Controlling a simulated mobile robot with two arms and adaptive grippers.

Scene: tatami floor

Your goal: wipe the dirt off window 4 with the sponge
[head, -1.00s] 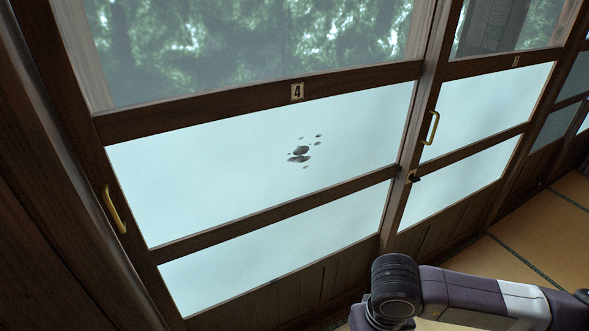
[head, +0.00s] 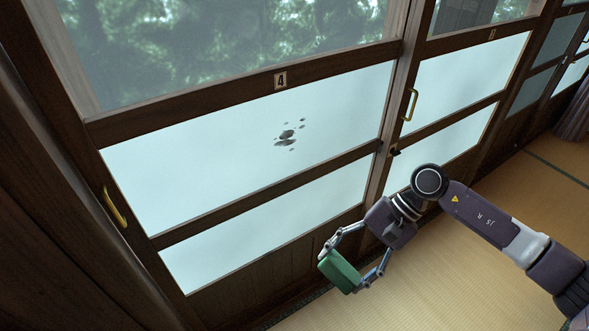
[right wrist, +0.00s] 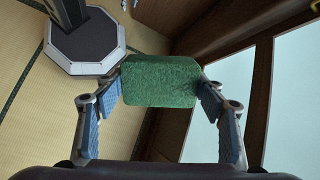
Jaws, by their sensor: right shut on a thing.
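Window 4 (head: 225,165) has a frosted middle pane under a wooden bar with a plate (head: 280,81) marked 4. Dark spots of dirt (head: 286,137) sit on that pane, right of its middle. My right gripper (head: 347,268) is shut on a green sponge (head: 338,271), below and to the right of the dirt and apart from it. The right wrist view also shows the sponge (right wrist: 160,80) between the two fingers. My left gripper is not in view.
A brass handle (head: 115,207) is on the left of the window's frame, another (head: 410,104) on the neighbouring panel. The tatami floor (head: 440,280) is clear around my right arm. The right wrist view shows a grey base (right wrist: 85,45), probably mine.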

